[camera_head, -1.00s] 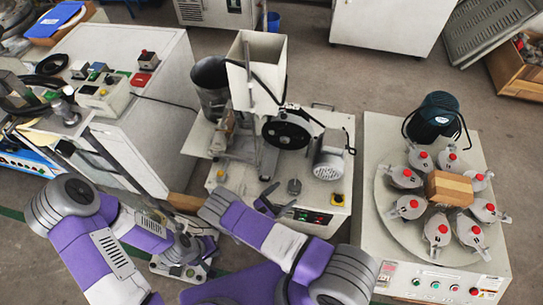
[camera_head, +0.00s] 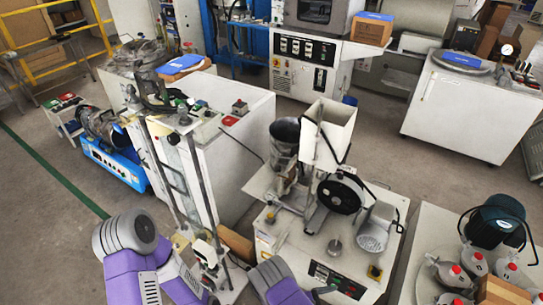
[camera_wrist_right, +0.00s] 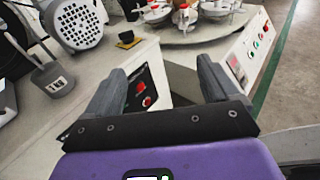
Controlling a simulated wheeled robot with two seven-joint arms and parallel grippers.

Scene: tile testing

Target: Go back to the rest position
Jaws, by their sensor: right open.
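My right gripper (camera_wrist_right: 162,84) is open and empty in the right wrist view, with its two dark fingers wide apart. Past the fingers is the front of a white machine (camera_wrist_right: 150,52) with a red button. In the head view part of my right arm (camera_head: 284,291) shows at the bottom edge, in front of the middle machine (camera_head: 375,272). My left arm (camera_head: 122,275) is at the bottom left, bent, near a testing stand (camera_head: 205,252). The fingers of my left gripper do not show.
The right-hand machine (camera_head: 433,222) carries a round plate with several grey pots. A white cabinet (camera_head: 240,165) stands behind my left arm. A blue device (camera_head: 112,165) is on the floor at left. The floor (camera_head: 50,240) at lower left is open.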

